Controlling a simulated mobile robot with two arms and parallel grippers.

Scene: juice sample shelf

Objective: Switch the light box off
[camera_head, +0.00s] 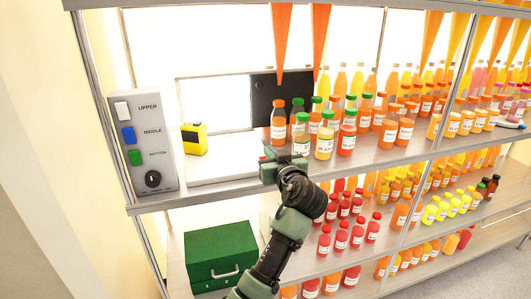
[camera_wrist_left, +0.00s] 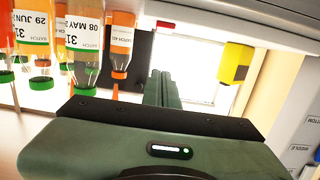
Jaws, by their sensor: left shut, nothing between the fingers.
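The light box (camera_head: 215,171) stands on the upper shelf, a white base with a bright white panel behind it. In the left wrist view, which is upside down, a small red switch (camera_wrist_left: 165,24) shows on the pale front edge at the top. My left gripper (camera_head: 283,160) is at the shelf's front edge by the right end of the light box, in front of bottles. In the left wrist view its fingers (camera_wrist_left: 161,76) are shut and empty, pointing towards the red switch with a visible gap. My right gripper is not in view.
A grey panel (camera_head: 143,115) with UPPER, MIDDLE and BOTTOM switches and a knob is at left. A green box (camera_head: 221,256) sits below.

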